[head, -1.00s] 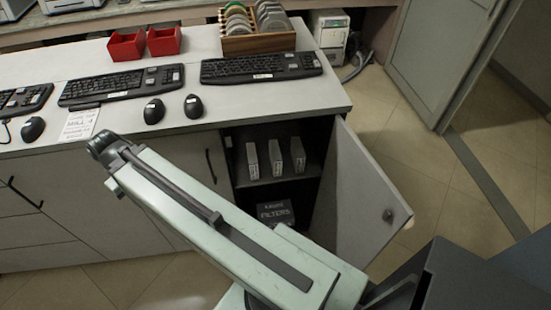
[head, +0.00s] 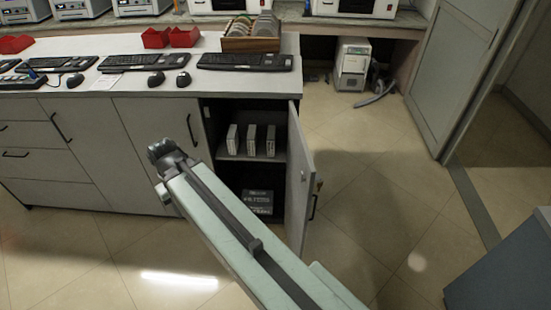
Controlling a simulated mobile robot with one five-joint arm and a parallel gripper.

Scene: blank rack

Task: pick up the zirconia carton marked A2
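Three slim white cartons stand upright in a row on the shelf of the open cabinet: a left carton (head: 232,138), a middle carton (head: 251,140) and a right carton (head: 270,141). Their markings are too small to read, so I cannot tell which is A2. My arm reaches up from the bottom right, its dark joint at the far end in front of the closed cabinet door left of the opening. My gripper's fingers do not show.
The cabinet door (head: 299,186) stands open on the right of the opening. A dark box of filters (head: 257,201) sits below the shelf. Keyboards (head: 244,62) and mice (head: 183,78) lie on the counter. The floor (head: 372,200) to the right is clear.

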